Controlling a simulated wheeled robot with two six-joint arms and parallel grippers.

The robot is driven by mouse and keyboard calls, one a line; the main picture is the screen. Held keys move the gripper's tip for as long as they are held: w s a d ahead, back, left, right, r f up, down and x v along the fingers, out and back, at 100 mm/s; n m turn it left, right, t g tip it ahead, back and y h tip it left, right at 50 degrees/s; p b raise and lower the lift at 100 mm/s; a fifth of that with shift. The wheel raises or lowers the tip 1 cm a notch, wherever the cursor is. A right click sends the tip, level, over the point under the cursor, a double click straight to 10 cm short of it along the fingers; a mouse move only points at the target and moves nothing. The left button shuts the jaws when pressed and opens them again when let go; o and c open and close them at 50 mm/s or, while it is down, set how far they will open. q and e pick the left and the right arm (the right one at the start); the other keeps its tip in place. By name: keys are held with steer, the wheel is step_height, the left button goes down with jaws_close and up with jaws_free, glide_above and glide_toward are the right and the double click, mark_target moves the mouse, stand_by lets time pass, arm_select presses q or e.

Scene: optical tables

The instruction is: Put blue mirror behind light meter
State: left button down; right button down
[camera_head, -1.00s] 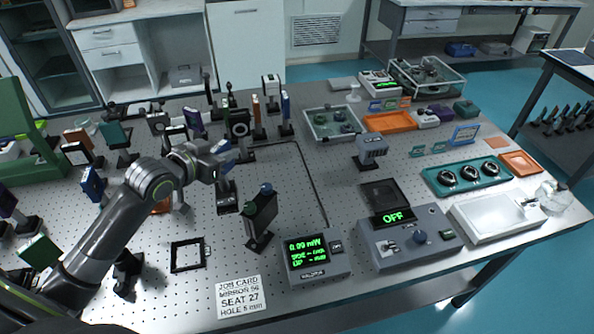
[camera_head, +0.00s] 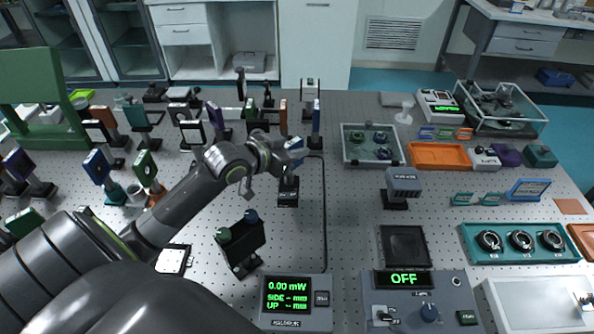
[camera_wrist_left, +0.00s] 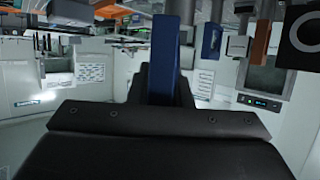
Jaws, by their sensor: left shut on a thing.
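My left gripper (camera_head: 290,153) is shut on the blue mirror (camera_head: 294,143), whose dark post and base (camera_head: 288,193) hang below it. I cannot tell whether the base touches the table. In the left wrist view the mirror (camera_wrist_left: 165,45) shows edge-on as a blue strip between the dark fingers. The light meter (camera_head: 296,301), a grey box with a green readout in mW, stands at the front, nearer to me than the mirror. Its black cable runs back along the table to the right of the held mirror. My right gripper is not in view.
A black mount with green and blue knobs (camera_head: 240,244) stands left of the meter. A grey control box (camera_head: 418,305) reading OFF is right of it. Several mounted optics stand behind and left of my gripper. Bare perforated table (camera_head: 350,215) lies right of the cable.

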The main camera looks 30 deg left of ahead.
arm_select(q)
steer(key=shift+f, duration=2.5)
steer(key=shift+f, duration=0.2)
steer(key=c, duration=1.3)
jaws_free()
steer(key=shift+c, duration=0.2)
steer(key=shift+r, duration=0.15)
steer(key=p+v, duration=0.1)
steer(key=v, duration=1.1)
